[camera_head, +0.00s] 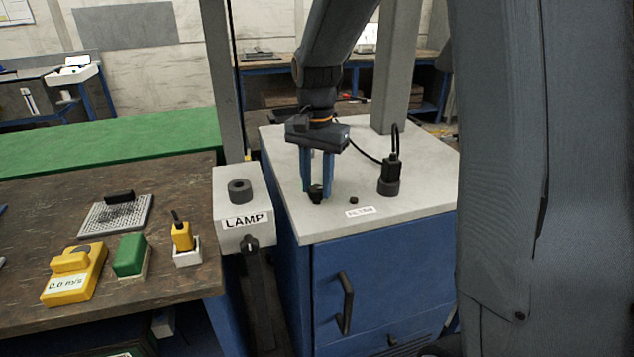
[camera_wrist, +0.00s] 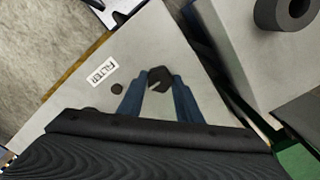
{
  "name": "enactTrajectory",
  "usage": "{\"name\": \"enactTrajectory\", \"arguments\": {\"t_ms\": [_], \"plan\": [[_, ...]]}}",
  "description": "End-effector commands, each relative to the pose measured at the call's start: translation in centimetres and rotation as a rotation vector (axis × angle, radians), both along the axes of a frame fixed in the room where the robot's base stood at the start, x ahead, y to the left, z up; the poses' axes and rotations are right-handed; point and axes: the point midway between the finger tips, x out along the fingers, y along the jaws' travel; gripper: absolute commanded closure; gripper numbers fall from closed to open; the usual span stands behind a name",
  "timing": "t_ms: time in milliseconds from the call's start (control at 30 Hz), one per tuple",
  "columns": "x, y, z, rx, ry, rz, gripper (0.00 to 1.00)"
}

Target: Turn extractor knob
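A small black knob (camera_head: 316,194) stands on the pale top of a blue cabinet (camera_head: 372,275). I take it as the extractor knob; no label on it is readable. My gripper (camera_head: 317,188) points straight down over it, with one blue finger on each side. In the wrist view the knob (camera_wrist: 159,79) sits between the fingertips (camera_wrist: 160,84), and both tips appear to touch its sides. The fingers partly hide the knob. A label reading FILTER (camera_wrist: 102,73) lies beside a small dark round piece (camera_wrist: 117,88) on the same top.
A black cylindrical fitting with a cable (camera_head: 389,180) stands right of my gripper. A grey post (camera_head: 398,70) rises behind. A LAMP box (camera_head: 243,210) with a dark ring-shaped knob stands to the left. A wooden bench (camera_head: 190,270) holds yellow and green devices.

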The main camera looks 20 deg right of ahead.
Motion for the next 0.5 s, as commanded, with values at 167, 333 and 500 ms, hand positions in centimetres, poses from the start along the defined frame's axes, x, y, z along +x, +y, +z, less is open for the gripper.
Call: {"name": "enactTrajectory", "arguments": {"t_ms": [167,333,500], "plan": [[-0.01,0.01,0.05,0.0,0.0,0.009,0.91],[-0.02,0.02,0.12,0.0,0.0,0.055,0.91],[-0.08,0.02,0.17,0.0,0.001,0.154,0.91]]}}
